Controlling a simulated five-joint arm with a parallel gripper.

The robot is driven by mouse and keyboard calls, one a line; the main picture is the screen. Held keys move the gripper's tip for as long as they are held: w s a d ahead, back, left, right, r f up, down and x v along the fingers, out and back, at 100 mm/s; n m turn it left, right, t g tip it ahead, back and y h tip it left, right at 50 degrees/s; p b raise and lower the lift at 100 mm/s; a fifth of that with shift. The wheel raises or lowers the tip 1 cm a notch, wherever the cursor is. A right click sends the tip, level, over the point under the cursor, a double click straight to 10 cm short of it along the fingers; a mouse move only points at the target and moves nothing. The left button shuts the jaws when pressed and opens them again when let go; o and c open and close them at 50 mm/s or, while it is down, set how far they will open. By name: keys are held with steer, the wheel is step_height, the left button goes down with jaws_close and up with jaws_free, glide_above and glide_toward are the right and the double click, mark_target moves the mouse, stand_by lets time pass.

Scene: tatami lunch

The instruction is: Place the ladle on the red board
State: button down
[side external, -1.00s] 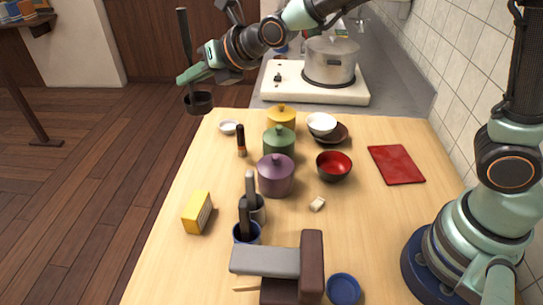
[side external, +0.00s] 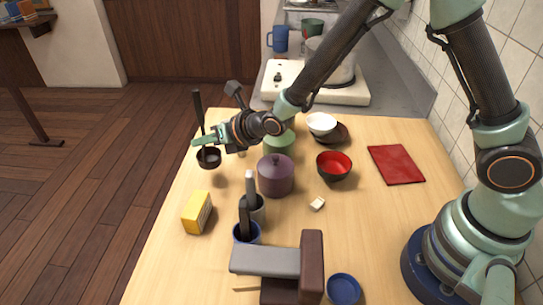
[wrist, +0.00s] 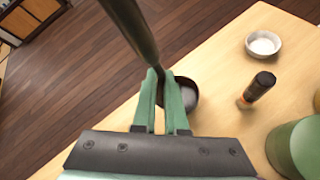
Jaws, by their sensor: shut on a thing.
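The ladle (side external: 209,160) is dark, with a long upright handle and a round cup at its lower end. My gripper (side external: 206,141) is shut on its handle, above the cup, near the table's left edge. In the wrist view my fingers (wrist: 160,76) close around the handle (wrist: 137,32), and the ladle's cup shows partly behind them. I cannot tell whether the cup touches the table. The red board (side external: 396,164) lies flat and bare at the right side of the table, far from my gripper.
A purple pot (side external: 275,177), a green pot (side external: 281,143), a red bowl (side external: 333,165) and a white bowl (side external: 321,124) stand between the ladle and the board. A shaker (wrist: 258,88) and a small white dish (wrist: 264,43) are near my gripper. A yellow box (side external: 196,212) stands nearer the camera.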

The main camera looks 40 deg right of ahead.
mark_target(199, 158)
steer(key=shift+f, duration=2.1)
steer(key=shift+f, duration=0.15)
steer(key=c, duration=1)
jaws_free()
steer(key=shift+o, duration=0.2)
steer(key=shift+s, duration=0.1)
